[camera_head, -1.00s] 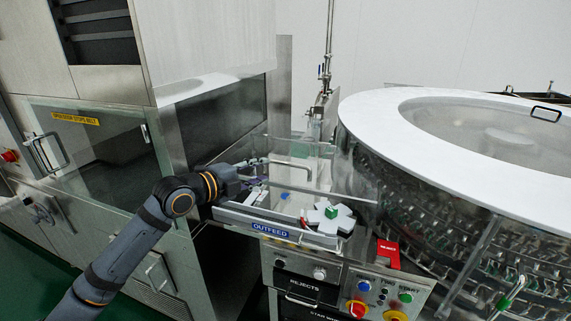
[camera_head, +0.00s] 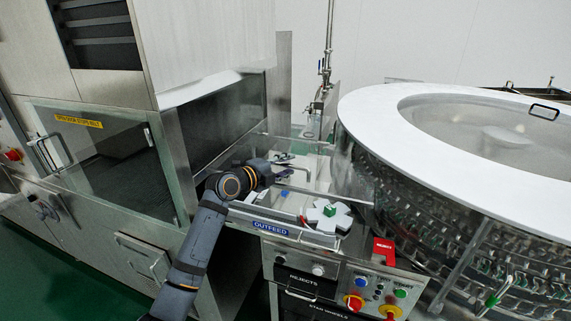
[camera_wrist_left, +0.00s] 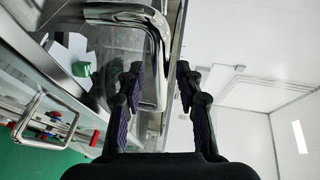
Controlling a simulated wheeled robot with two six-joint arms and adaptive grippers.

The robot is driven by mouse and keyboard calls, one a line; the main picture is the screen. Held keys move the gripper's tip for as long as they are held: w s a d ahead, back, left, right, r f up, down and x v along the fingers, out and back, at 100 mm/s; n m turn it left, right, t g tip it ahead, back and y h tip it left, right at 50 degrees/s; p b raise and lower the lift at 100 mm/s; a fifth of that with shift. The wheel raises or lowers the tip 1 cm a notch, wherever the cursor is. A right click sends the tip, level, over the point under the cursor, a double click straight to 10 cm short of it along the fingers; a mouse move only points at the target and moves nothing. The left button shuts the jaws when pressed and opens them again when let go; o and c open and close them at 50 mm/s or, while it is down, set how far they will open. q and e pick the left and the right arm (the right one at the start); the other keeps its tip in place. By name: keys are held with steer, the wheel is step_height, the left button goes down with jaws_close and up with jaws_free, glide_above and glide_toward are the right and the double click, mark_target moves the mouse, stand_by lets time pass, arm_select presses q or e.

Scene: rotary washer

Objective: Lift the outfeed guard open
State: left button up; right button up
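The outfeed guard (camera_head: 318,150) is a clear panel over the outfeed bed, above the blue OUTFEED label (camera_head: 270,228). A bent metal handle (camera_head: 304,169) is on it. My left gripper (camera_head: 287,157) is at this handle, partly hidden behind my wrist in the head view. In the left wrist view, my left gripper (camera_wrist_left: 160,85) is open, its dark fingers apart. The chrome handle (camera_wrist_left: 151,62) shows between the fingers, nearer the left one in the picture. I cannot tell whether a finger touches it. My right gripper is in neither view.
The round washer (camera_head: 370,112) stands close on the right, and a steel cabinet (camera_head: 110,160) on the left. A button panel (camera_head: 370,288) and a red tag (camera_head: 384,250) are in front.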

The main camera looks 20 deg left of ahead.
arm_select(q)
steer(key=shift+c, duration=0.4)
jaws_close()
